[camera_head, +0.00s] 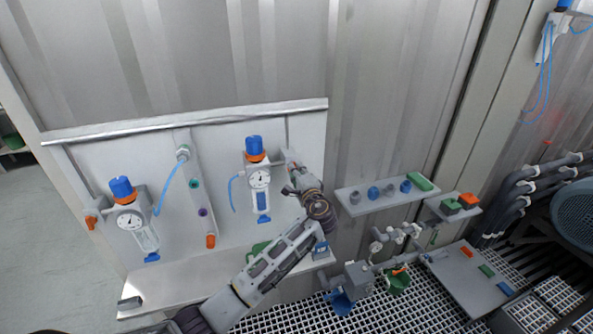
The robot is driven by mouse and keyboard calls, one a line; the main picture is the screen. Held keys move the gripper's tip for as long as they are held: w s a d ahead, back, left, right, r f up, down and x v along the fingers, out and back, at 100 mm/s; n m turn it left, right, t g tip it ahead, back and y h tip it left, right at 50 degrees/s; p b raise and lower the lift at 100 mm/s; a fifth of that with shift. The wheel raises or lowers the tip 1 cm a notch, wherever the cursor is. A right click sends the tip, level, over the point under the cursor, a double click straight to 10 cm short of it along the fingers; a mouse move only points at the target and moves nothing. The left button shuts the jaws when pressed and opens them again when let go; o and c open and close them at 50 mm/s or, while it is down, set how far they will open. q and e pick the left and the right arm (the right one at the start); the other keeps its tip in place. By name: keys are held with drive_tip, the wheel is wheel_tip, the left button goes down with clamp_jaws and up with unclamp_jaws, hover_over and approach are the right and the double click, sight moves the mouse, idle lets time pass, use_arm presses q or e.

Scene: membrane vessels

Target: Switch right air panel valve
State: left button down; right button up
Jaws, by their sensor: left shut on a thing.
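The white air panel (225,225) hangs on the corrugated wall at the left. It carries two regulators with blue knobs, orange collars and round gauges: a left one (129,221) and a right one (260,180). My left arm reaches up from the bottom edge. My left gripper (290,188) is at the right side of the right regulator, shut on the right air panel valve there. The gripper and wrist hide most of that valve, so its handle angle cannot be told. My right gripper is not in view.
An orange-handled valve (91,219) sits left of the left regulator. A manifold strip (198,190) stands between the regulators. A shelf with fittings (388,194) is right of my wrist. Pipes and a green-handled item (398,282) stand below it over floor grating.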

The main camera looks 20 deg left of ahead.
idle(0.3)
use_arm(q)
drive_tip(key=c, duration=1.5)
unclamp_jaws()
drive_tip(key=shift+w, duration=0.1)
drive_tip(key=v, duration=1.2)
